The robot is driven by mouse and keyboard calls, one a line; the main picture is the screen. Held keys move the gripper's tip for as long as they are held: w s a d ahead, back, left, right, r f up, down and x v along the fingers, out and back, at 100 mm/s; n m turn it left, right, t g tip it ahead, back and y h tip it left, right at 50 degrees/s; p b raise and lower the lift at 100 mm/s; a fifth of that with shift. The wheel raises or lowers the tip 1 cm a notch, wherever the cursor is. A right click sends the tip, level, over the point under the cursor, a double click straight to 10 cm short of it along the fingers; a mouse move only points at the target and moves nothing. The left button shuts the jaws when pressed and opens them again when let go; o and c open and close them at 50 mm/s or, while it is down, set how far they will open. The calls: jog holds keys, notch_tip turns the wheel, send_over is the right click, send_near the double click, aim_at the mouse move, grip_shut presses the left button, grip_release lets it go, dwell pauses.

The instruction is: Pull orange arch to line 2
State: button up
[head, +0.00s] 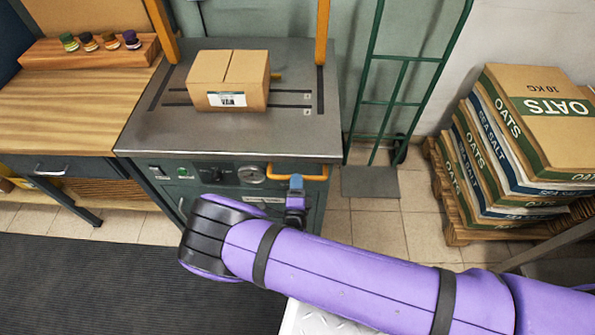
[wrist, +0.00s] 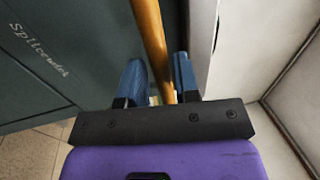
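The orange arch shows as two upright orange posts, left (head: 162,30) and right (head: 322,32), at the back of the grey machine top (head: 150,132); its upper part is out of frame. Dark lines run across the top, with two small tags (head: 307,96) at their right ends, too small to read. An orange bar handle (head: 315,173) sits on the machine's front. My gripper (head: 296,182) is at this handle. In the wrist view, an orange bar (wrist: 153,45) passes between the two blue fingers, which stand apart, with a gap visible on the left.
A cardboard box (head: 230,80) sits on the machine top between the posts. A wooden bench (head: 70,95) with small jars is at left. A green hand truck (head: 375,100) and stacked oats and sea salt sacks (head: 530,130) stand at right. Tiled floor is clear between.

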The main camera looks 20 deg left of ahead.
jog(key=shift+x, duration=1.95)
jog(key=shift+c, duration=0.2)
